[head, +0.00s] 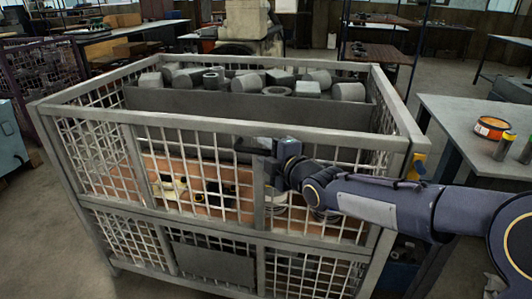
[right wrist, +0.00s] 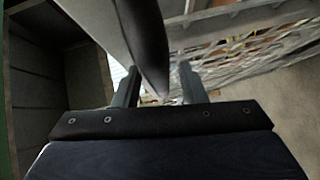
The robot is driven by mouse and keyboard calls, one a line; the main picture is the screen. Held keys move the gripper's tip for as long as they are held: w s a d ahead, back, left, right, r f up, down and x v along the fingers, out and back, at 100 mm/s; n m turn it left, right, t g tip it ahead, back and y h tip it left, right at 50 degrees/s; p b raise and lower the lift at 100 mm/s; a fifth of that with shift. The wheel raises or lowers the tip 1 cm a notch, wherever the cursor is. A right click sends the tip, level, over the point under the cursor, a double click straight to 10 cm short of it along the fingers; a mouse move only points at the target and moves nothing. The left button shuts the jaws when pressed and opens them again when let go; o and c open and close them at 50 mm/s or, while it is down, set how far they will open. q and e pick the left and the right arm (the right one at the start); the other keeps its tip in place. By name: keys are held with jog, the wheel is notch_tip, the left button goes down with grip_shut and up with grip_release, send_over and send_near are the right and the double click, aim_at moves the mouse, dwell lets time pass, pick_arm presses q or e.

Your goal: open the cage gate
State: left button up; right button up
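The grey wire-mesh cage (head: 85,112) stands in front of me. Its front mesh is split by upright posts and a middle rail, and its front looks closed. I cannot tell the gate's exact outline. My right gripper (head: 250,147) is at the upper front of the cage, right of centre, just below the top rail. In the right wrist view its two fingers (right wrist: 159,88) are apart, with a dark curved bar (right wrist: 150,40), perhaps a handle, reaching between them. Gaps show on both sides of the bar's tip. My left gripper is not in view.
A grey bin (head: 150,98) of metal parts fills the back of the cage, with more parts (head: 180,188) on an orange-brown floor. A workbench (head: 455,125) with an orange-rimmed tin (head: 491,127) stands at right. A teal box (head: 10,140) is at left.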

grip_shut()
dwell(0.3)
jog(key=shift+s+a+f+b, duration=0.1)
jog(key=shift+s+f+b, duration=0.1)
jog(key=shift+b, duration=0.15)
jog(key=s+a+f+n+t+y+b, duration=0.1)
jog(key=s+a+f+n+t+b, duration=0.1)
jog(key=s+b, duration=0.5)
jog(key=s+a+f+n+t+y+b, duration=0.2)
jog(key=s+f+b, duration=0.4)
jog(key=s, duration=0.6)
jog(key=shift+a+f+n+b, duration=0.4)
jog(key=shift+a+f+n, duration=0.25)
jog(key=shift+a, duration=0.4)
jog(key=shift+r, duration=0.1)
